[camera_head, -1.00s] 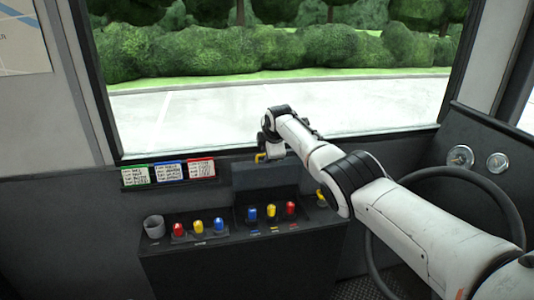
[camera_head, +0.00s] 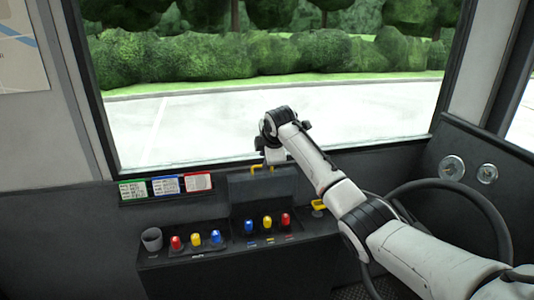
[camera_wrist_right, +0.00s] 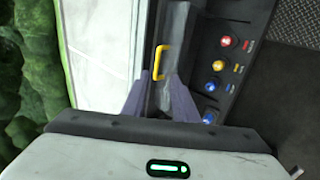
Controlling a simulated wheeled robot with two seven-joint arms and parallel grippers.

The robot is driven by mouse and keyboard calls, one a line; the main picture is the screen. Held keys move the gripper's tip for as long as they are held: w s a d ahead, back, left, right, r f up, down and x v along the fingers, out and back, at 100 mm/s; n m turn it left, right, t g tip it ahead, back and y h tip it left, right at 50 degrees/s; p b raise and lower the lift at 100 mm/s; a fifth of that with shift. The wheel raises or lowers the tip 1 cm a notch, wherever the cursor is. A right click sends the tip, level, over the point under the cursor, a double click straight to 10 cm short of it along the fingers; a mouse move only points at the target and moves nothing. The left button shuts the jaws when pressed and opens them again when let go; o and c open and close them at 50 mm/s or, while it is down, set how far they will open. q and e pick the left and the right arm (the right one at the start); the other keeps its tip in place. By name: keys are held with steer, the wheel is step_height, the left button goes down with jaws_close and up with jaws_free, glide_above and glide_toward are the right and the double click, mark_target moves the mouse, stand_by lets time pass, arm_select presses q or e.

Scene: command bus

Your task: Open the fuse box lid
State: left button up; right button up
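The fuse box lid (camera_head: 262,188) is a dark grey panel on the console, behind a row of blue, yellow and red knobs. A yellow handle (camera_head: 256,168) is at its back edge. In the right wrist view the lid (camera_wrist_right: 174,38) and its yellow handle (camera_wrist_right: 158,62) lie just ahead of the fingers. My right gripper (camera_wrist_right: 160,80) is open, its fingers apart on either side of the handle's near end; I cannot tell if they touch it. In the head view my right gripper (camera_head: 273,160) is at the lid's back edge, partly hidden by its own wrist. My left gripper is out of view.
More coloured knobs (camera_head: 195,240) and a grey cup (camera_head: 151,239) stand at the console's left. Another yellow part (camera_head: 318,205) is right of the lid. A steering wheel (camera_head: 455,190) is at the right, under my right arm. The windshield (camera_head: 200,125) rises behind the console.

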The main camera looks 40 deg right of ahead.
steer(key=v, duration=0.3)
stand_by(0.5)
steer(key=s+a+f+m+y, duration=0.1)
steer(key=s+a+f, duration=0.4)
steer(key=f, duration=0.4)
steer(key=s+a+f+m+y, duration=0.1)
steer(key=s+a+f+m, duration=0.1)
steer(key=s+a+f, duration=0.6)
steer(key=s+a+f+m+y, duration=0.1)
steer(key=s+a+f, duration=0.15)
steer(key=f, duration=0.85)
steer(key=s+a+f+m, duration=0.1)
steer(key=s+a, duration=0.3)
steer(key=s, duration=0.4)
steer(key=s+a+f+m+y, duration=0.1)
steer(key=s+a+m, duration=0.3)
steer(key=s, duration=0.5)
steer(key=s+a+f+m+t+y, duration=0.1)
steer(key=s+a+f+m, duration=0.1)
steer(key=s, duration=0.6)
steer(key=shift+s+a+f+m, duration=0.4)
steer(key=shift+a+f, duration=0.15)
steer(key=shift+a, duration=0.55)
